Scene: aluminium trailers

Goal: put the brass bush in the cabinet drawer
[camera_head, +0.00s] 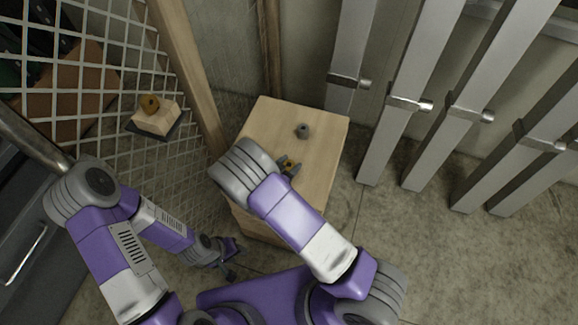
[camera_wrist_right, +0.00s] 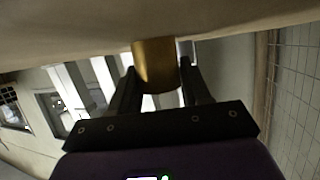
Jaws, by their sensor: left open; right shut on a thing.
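The brass bush (camera_wrist_right: 157,68) is between the two dark fingers of my right gripper (camera_wrist_right: 158,85) in the right wrist view, which is shut on it. I cannot tell whether the bush touches the cabinet top. My left gripper (camera_head: 230,268) is open and low, left of the cabinet's front.
A small grey part (camera_head: 302,130) stands on the cabinet top. A white mesh panel (camera_head: 95,70) is on the left, with a brass-coloured object (camera_head: 150,104) on a wooden block (camera_head: 157,121) behind it. Aluminium bars (camera_head: 405,100) lean at right. Floor right of the cabinet is clear.

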